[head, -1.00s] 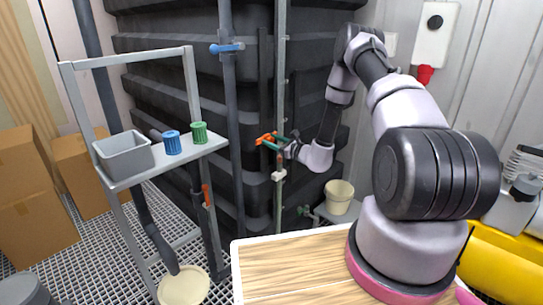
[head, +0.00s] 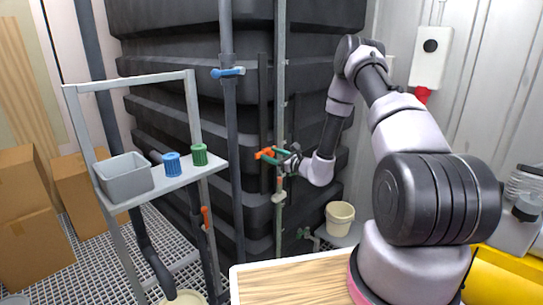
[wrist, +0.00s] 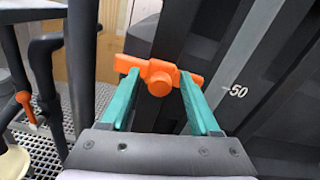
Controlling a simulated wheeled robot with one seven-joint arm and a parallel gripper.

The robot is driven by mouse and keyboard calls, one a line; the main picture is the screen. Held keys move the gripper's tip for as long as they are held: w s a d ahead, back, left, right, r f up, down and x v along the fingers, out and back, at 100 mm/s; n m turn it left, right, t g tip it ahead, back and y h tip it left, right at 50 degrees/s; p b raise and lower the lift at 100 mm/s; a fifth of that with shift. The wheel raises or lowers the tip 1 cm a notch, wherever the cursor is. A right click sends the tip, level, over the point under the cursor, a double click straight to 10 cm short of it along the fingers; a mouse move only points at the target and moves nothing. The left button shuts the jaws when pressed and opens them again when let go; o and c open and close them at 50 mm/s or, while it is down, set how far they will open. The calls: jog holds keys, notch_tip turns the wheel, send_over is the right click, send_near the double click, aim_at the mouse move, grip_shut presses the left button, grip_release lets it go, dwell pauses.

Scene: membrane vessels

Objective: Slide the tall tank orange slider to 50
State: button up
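The tall tank (head: 175,75) is black and ribbed. Its orange slider (head: 265,153) is on a dark upright strip on the tank's front; the wrist view shows it as a crossbar with a round knob (wrist: 160,82). My gripper (head: 279,157) has teal fingers. In the wrist view the fingertips (wrist: 160,74) are at either side of the slider's middle, apparently touching it, with the bar ends reaching past them.
A pale upright pole (head: 280,90) stands close beside my gripper, with a white bracket (head: 279,197) below. A grey pipe with a blue valve (head: 228,72) is left of it. A shelf (head: 205,167) holds a grey bin (head: 124,178) and blue and green cups.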

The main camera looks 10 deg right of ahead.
jog(key=v, duration=1.1)
jog(key=shift+w, duration=0.1)
jog(key=s+a+r+n+g+y, duration=0.1)
jog(key=s+a+r+n+g, duration=0.35)
jog(key=r, duration=0.25)
jog(key=s+a+r+n+g+y, duration=0.1)
jog(key=s+a+r+n+g, duration=0.3)
jog(key=r, duration=0.4)
jog(key=s+a+r+n+g+y, duration=0.1)
jog(key=s+a+r+n+g, duration=0.2)
jog(key=s+r+n+g, duration=0.25)
jog(key=s+d+r+n+t+h, duration=0.3)
jog(key=s+d+r+n+h, duration=0.1)
jog(key=s+r, duration=0.3)
jog(key=s+d+r+n+t+h, duration=0.3)
jog(key=s+d+r+h, duration=0.4)
jog(key=s, duration=0.3)
jog(key=shift+s+r+n+t+h, duration=0.3)
jog(key=shift+s+r+n, duration=0.1)
jog(key=shift+r+n, duration=0.25)
jog(key=shift+f, duration=0.1)
